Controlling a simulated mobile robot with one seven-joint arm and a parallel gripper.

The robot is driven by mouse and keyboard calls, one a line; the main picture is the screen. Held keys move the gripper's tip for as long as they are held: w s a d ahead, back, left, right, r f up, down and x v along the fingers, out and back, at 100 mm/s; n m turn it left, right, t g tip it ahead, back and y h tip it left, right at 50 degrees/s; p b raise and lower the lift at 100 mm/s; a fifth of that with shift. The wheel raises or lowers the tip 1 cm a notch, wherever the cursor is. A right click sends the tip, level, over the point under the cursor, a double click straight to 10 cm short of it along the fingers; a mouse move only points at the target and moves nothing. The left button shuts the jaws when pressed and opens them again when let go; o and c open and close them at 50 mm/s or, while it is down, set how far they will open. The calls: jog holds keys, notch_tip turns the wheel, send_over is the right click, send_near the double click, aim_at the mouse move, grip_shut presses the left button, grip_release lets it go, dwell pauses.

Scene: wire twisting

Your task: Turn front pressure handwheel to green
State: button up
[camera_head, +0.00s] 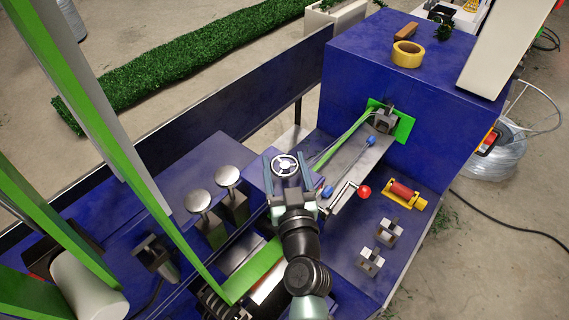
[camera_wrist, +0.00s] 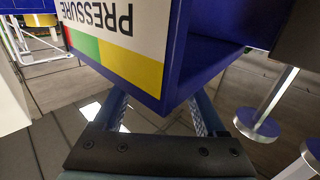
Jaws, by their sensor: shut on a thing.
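The pale front pressure handwheel (camera_head: 286,164), round and spoked, is at the centre of the head view, at the small blue housing. My gripper (camera_head: 286,174) reaches it from the near side, with one finger at each side of the wheel, and is shut on it. In the wrist view the housing's panel (camera_wrist: 120,30) carries the upside-down word PRESSURE and a strip with green (camera_wrist: 82,44) and yellow (camera_wrist: 132,70) parts. The housing hides my fingertips and the wheel there, and no pointer can be made out.
Two round-topped metal posts (camera_head: 199,200) (camera_head: 228,176) stand left of the housing. A crank with a red knob (camera_head: 364,191) is close on the right. A large blue cabinet (camera_head: 345,70) holding a tape roll (camera_head: 407,54) stands behind. Green bars cross the left side.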

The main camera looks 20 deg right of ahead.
jog(key=shift+c, duration=1.2)
jog(key=shift+f+y+b, duration=0.2)
jog(key=shift+y+b, duration=0.2)
jog(key=shift+b, duration=0.5)
